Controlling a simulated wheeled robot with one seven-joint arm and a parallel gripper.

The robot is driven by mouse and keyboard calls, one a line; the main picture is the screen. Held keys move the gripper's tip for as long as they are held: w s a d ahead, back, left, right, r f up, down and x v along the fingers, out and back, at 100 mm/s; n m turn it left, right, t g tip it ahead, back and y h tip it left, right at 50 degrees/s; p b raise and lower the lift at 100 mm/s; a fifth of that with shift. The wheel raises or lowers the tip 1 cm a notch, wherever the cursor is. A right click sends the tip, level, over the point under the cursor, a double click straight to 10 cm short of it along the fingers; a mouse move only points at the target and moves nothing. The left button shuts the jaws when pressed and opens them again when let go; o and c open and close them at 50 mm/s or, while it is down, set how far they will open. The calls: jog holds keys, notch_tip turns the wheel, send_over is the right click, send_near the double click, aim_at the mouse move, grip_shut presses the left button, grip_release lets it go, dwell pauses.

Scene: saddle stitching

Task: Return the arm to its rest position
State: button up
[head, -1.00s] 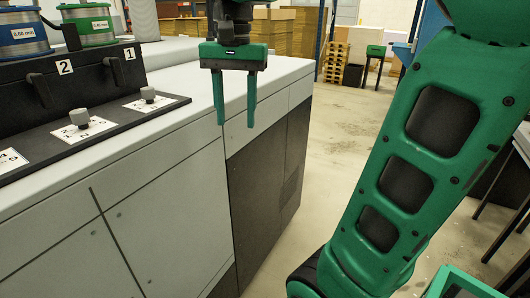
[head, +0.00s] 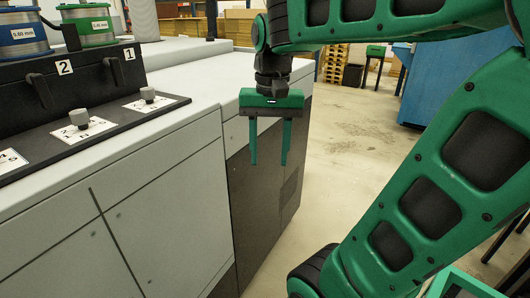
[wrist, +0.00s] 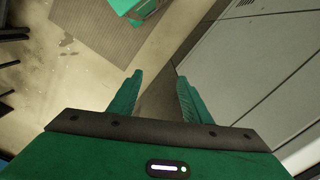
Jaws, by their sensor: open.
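My gripper (head: 268,145) hangs with its two green fingers pointing down, in front of the right part of the grey machine (head: 150,200) in the head view. The fingers are apart and nothing is between them. In the wrist view my gripper (wrist: 158,97) is also open and empty, above the floor beside the machine's side panel (wrist: 245,75). My green arm fills the right of the head view, bent above the gripper.
The machine's top carries a black panel with knobs (head: 79,117) and two wire spools (head: 87,24) at the left. Bare floor (head: 350,140) lies right of the machine. A blue cabinet (head: 423,80), pallets (head: 352,75) and stacked boards stand farther back.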

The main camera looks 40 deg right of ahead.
dwell(0.4)
jog(key=s+d+f+n, duration=0.1)
jog(key=s+f+n, duration=0.1)
jog(key=s+f, duration=0.8)
jog(key=shift+d+f, duration=0.3)
jog(key=shift+f, duration=0.2)
jog(key=shift+w+f, duration=0.2)
jog(key=shift+w, duration=0.3)
